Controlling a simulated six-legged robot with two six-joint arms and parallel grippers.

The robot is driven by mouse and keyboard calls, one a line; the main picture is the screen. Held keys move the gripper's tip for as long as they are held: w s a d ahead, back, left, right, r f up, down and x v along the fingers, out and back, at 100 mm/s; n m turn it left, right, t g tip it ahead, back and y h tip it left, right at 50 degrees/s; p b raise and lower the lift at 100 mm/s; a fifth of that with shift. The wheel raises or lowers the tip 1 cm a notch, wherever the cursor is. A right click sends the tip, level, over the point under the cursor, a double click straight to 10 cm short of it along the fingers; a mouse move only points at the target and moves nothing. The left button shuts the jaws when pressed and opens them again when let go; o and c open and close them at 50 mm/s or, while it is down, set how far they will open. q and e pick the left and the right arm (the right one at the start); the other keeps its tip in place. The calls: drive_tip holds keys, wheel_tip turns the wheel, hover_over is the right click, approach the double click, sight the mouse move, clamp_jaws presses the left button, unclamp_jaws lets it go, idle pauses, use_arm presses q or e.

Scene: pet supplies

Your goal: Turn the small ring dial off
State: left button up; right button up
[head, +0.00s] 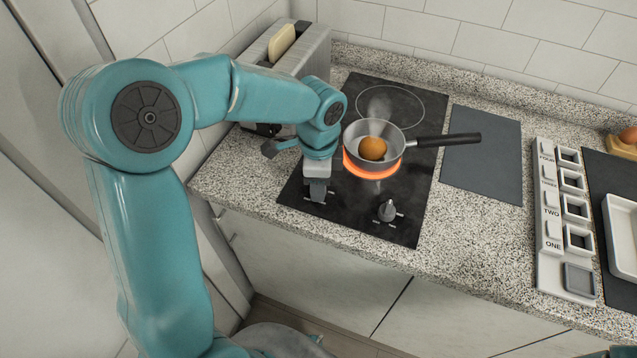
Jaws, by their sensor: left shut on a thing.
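The black cooktop (345,222) is set in the speckled counter. Its small ring (373,172) glows orange under a grey pan (358,132), which holds a round brown egg-like thing (373,148). The larger ring (418,100) behind is not glowing. My left gripper (318,190) points down at the front left of the cooktop and is shut on the left dial, which its fingers mostly hide. The right dial (388,210) stands free at the front right. I cannot read any dial markings. My right gripper is not in view.
The pan's dark handle (450,140) reaches right over a dark grey mat (483,155). A toaster (305,55) with bread stands behind my left arm. A numbered rack (548,250) with square frames and a white tray (625,240) are at the right. The counter's front strip is clear.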

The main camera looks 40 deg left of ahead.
use_arm(q)
drive_tip(key=n+b, duration=0.1)
drive_tip(key=n, duration=0.3)
drive_tip(key=shift+n, duration=0.3)
drive_tip(key=n+b, duration=0.1)
drive_tip(key=n, duration=0.3)
drive_tip(key=shift+a+n, duration=0.1)
drive_tip(key=shift+n, duration=0.2)
drive_tip(key=n+b, duration=0.1)
drive_tip(key=n, duration=0.3)
drive_tip(key=shift+n, duration=0.3)
drive_tip(key=n+b, duration=0.1)
drive_tip(key=n, duration=0.3)
drive_tip(key=shift+r+n, duration=0.1)
drive_tip(key=shift+n, duration=0.3)
drive_tip(key=o, duration=1)
wheel_tip(320, 180, up, 16)
drive_tip(key=shift+r+p, duration=0.15)
drive_tip(key=shift+p, duration=0.9)
